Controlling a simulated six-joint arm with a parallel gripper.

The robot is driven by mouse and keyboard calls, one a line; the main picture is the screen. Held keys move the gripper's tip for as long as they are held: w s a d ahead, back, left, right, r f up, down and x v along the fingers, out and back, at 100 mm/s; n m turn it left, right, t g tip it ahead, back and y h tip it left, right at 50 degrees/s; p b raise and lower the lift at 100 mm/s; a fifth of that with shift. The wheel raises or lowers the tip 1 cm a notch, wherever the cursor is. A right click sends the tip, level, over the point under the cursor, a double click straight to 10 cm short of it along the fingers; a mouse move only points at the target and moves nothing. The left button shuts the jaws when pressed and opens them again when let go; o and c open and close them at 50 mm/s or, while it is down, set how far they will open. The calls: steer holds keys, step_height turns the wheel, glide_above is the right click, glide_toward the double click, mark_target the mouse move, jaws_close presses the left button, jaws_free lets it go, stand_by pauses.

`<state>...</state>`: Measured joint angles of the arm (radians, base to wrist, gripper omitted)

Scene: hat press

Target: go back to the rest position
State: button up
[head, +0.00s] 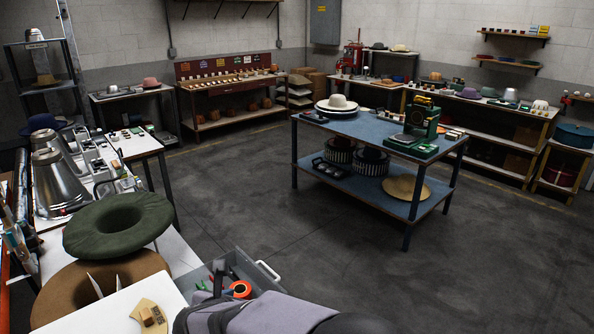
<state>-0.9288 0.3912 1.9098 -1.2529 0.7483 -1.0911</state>
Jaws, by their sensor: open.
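My arm, dark grey and lavender, lies low along the bottom edge of the head view. Two pale pointed tips, which look like the fingertips of my gripper (106,284), stand apart with a gap between them. They show in front of a brown felt hat (60,292) at the lower left, just above the edge of a white panel (90,318). The rest of my gripper is hidden. I see nothing between the tips, and I cannot tell whether they touch the hat.
A green felt hat (117,222) lies just behind the brown one. Metal cones (58,185) stand farther back. An open grey drawer (262,292) with tools is right of the bench. A blue table (345,124) holds hats and a green press (421,117). The floor between is clear.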

steer(key=s+d+m+g+h+p, duration=0.1)
steer(key=s+d+m+g+p, duration=0.25)
steer(key=d+m, duration=0.7)
steer(key=s+d+m+g+h+p, duration=0.3)
steer(key=d+m, duration=0.4)
steer(key=d, duration=0.7)
steer(key=s+d+r+m+g+y+p, duration=0.1)
steer(key=s+d+m+g+y, duration=0.15)
steer(key=s+m, duration=0.5)
steer(key=s+d+m+g+y+p, duration=0.1)
steer(key=s+d+m+y, duration=0.15)
steer(key=s+m, duration=0.55)
step_height(320, 180, down, 26)
steer(key=w+m+b, duration=0.1)
steer(key=b, duration=2.5)
steer(key=shift+w+d+f, duration=0.15)
steer(key=shift+d+f, duration=0.1)
steer(key=shift+d, duration=0.05)
